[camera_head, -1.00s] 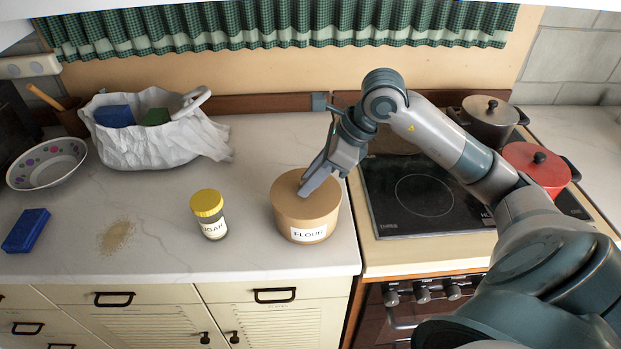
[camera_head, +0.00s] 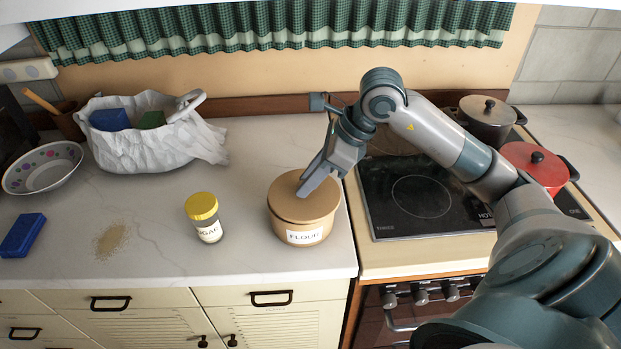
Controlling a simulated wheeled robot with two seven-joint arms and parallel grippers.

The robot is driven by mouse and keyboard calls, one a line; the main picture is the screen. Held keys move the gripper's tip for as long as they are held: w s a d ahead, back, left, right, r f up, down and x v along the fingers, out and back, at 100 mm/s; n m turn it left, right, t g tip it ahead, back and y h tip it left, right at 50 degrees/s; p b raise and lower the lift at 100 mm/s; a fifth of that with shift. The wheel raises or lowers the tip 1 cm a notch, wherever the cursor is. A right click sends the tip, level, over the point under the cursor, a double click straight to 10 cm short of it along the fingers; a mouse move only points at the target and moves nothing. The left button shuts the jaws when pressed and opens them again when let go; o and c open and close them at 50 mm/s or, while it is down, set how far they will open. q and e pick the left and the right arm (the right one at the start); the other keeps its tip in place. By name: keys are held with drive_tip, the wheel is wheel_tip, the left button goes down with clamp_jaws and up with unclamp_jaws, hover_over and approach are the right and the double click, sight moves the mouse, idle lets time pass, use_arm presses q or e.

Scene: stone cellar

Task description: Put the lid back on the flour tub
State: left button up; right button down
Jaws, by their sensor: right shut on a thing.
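The flour tub (camera_head: 305,238) is a round tan tub with a white FLOUR label, upright on the counter near its front right edge. Its tan lid (camera_head: 287,200) lies over the top of the tub; a thin dark line shows between lid and tub. I cannot tell whether the lid is fully seated. My right gripper (camera_head: 303,192) reaches down from the upper right to the middle of the lid and is shut on the lid; its fingers hide the part they hold. My left gripper is not in view.
A sugar jar (camera_head: 204,218) with a yellow lid stands left of the tub. A white bag (camera_head: 150,145), bowl (camera_head: 42,168), blue block (camera_head: 22,232) and spilled powder (camera_head: 112,240) are further left. The stove (camera_head: 410,200) with a red pot (camera_head: 535,168) is right.

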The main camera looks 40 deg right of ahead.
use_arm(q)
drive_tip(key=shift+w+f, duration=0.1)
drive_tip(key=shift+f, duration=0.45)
use_arm(e)
drive_tip(key=shift+f, duration=0.55)
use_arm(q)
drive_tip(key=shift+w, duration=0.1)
use_arm(e)
drive_tip(key=c, duration=1)
unclamp_jaws()
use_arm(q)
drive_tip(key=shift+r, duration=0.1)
use_arm(e)
drive_tip(key=shift+r, duration=0.15)
drive_tip(key=shift+w+a+r+p, duration=0.1)
drive_tip(key=shift+a+r+p, duration=0.2)
drive_tip(key=shift+r, duration=0.4)
drive_tip(key=shift+a+r+p, duration=0.1)
drive_tip(key=shift+r+p, duration=0.3)
drive_tip(key=shift+r, duration=0.25)
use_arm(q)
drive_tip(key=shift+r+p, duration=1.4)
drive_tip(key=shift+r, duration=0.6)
use_arm(e)
drive_tip(key=shift+r, duration=2.4)
clamp_jaws()
